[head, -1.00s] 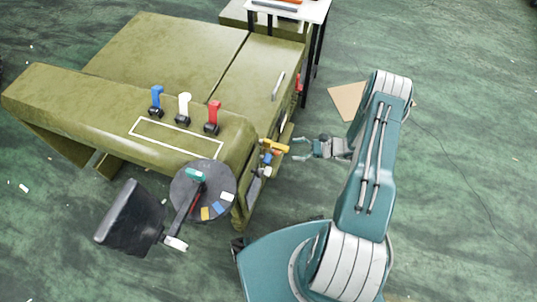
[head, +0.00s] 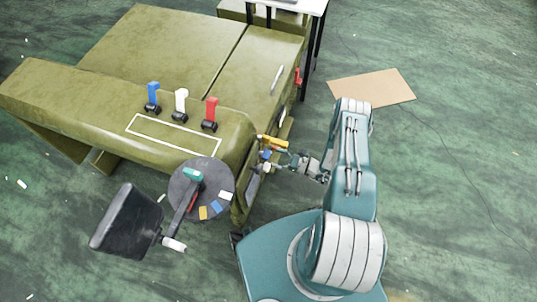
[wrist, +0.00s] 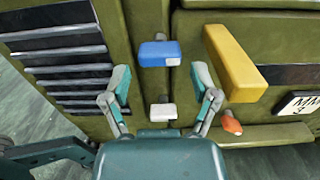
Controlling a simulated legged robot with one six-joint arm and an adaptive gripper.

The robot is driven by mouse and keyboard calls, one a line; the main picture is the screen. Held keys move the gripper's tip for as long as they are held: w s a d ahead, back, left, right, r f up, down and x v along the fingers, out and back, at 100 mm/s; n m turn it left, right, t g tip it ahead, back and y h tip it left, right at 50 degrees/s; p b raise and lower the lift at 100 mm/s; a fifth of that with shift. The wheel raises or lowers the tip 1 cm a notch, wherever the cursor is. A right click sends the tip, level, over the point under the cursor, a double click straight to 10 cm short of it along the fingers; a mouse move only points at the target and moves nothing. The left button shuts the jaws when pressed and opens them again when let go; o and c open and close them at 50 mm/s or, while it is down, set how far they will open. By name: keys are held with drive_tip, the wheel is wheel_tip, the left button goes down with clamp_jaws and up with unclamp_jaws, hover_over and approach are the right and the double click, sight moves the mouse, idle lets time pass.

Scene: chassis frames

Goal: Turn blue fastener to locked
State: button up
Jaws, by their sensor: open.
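A blue fastener (wrist: 158,53) sticks out of the olive chassis side in the wrist view, above a white fastener (wrist: 163,112). In the head view the blue fastener (head: 266,154) is small, just below the yellow handle. My gripper (wrist: 161,78) is open and empty, with one finger on each side of the blue fastener's line. The fingertips are slightly below the blue block in the picture; I cannot tell whether they touch it. In the head view my gripper (head: 284,160) is close to the chassis side.
A yellow handle (wrist: 236,62) juts out just right of the gripper. An orange knob (wrist: 231,124) sits lower right, and a louvred vent (wrist: 65,65) is at left. On the chassis top stand blue (head: 153,92), white (head: 181,100) and red (head: 211,108) levers.

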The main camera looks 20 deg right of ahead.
sight(269, 154)
drive_tip(key=shift+x, duration=1.75)
drive_tip(key=c, duration=0.9)
